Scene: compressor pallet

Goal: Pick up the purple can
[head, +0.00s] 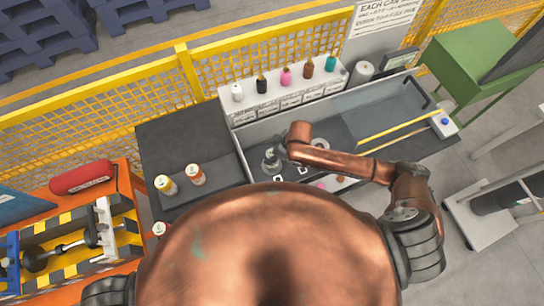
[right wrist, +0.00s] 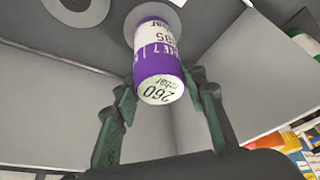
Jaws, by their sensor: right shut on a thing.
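The purple can (right wrist: 158,68) has a white band and a pale printed end, and shows in the right wrist view between the two dark fingers of my right gripper (right wrist: 160,98). The gripper is shut on it. A pale grey disc (right wrist: 172,14) shows just behind the can's far end; I cannot tell whether they touch. In the head view my right gripper (head: 276,163) is over the grey bench trough, and no purple of the can can be made out there. My left gripper is not in view.
A white rack (head: 285,103) with several coloured bottles stands behind the trough. A yellow rod (head: 395,133) lies across the trough at right. A yellow mesh fence (head: 150,100) runs behind.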

